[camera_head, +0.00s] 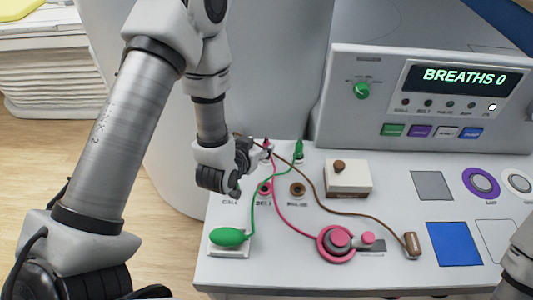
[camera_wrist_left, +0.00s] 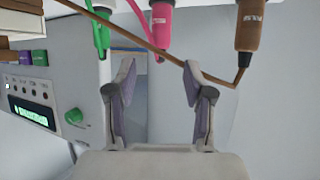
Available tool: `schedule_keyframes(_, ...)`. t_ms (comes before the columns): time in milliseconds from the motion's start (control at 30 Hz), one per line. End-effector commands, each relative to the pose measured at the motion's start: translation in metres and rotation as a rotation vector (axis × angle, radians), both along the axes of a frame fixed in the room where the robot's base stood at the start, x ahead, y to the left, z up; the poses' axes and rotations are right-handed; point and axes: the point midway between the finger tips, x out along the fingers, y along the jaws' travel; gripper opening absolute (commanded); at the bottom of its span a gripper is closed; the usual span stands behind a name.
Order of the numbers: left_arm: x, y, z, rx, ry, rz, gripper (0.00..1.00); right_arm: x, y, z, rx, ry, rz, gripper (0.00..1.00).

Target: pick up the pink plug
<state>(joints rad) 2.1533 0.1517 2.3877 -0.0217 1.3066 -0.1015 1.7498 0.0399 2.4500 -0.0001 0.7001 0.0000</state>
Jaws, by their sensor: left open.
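The pink plug (camera_wrist_left: 162,25) hangs at the top middle of the left wrist view, with a pink cable on it. In the head view, its small pink part (camera_head: 266,143) shows just beyond my left gripper (camera_head: 258,154), which partly hides it. My left gripper (camera_wrist_left: 157,70) is open and empty. In the wrist view the plug appears ahead of the gap between the fingertips; I see no contact. My right gripper is not in view.
A green plug (camera_wrist_left: 103,30) and a brown plug (camera_wrist_left: 250,25) flank the pink one. The brown cable (camera_wrist_left: 150,42) crosses in front of the fingers. Pink (camera_head: 265,188) and brown (camera_head: 297,190) sockets are nearby. A control console (camera_head: 340,120) stands behind right.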

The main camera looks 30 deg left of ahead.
Motion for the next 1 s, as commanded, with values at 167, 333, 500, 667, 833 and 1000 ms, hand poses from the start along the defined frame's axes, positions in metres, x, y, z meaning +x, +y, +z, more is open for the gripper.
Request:
schedule_keyframes(167,0.022,0.001,-0.007,0.000,0.000,0.000,0.52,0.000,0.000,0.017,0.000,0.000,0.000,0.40)
schedule_keyframes(333,0.048,0.003,-0.023,0.000,-0.001,0.000,0.52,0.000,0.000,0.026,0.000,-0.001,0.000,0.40)
schedule_keyframes(500,0.052,0.003,-0.028,-0.001,0.000,0.000,0.52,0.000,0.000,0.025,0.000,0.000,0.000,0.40)
schedule_keyframes(667,0.052,0.003,-0.028,-0.001,0.000,0.000,0.24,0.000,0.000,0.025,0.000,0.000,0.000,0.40)
schedule_keyframes(833,0.052,0.003,-0.028,-0.001,0.000,0.000,0.00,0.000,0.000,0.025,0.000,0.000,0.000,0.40)
schedule_keyframes(1000,0.052,0.003,-0.028,-0.001,0.001,0.000,0.00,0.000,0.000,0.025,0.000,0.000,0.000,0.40)
